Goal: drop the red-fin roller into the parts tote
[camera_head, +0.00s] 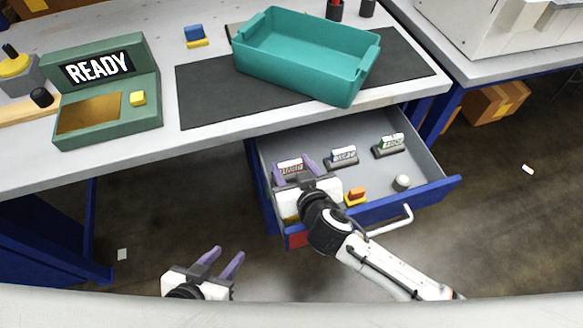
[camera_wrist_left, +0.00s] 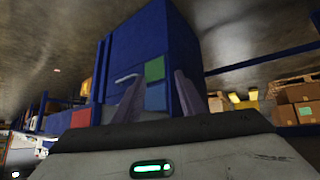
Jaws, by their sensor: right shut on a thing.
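The red-fin roller (camera_head: 290,166), a small piece with a red and white face, is at the left of the open drawer (camera_head: 425,164). My right gripper (camera_head: 292,169) reaches into the drawer from the front and is shut on this roller, one purple finger on each side. Its underside is hidden, so I cannot tell whether it touches the drawer floor. The teal parts tote (camera_head: 297,66) stands on the table above the drawer, and no contents show in it. My left gripper (camera_head: 221,260) is open and empty, low in front of the table; its parted fingers show in the left wrist view (camera_wrist_left: 158,98).
The drawer also holds a blue-marked piece (camera_head: 343,156), a green-marked piece (camera_head: 389,145), a white cylinder (camera_head: 402,182) and an orange and yellow block (camera_head: 355,196). A dark mat (camera_head: 205,98) lies under the tote. A green READY box (camera_head: 108,90) stands at left.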

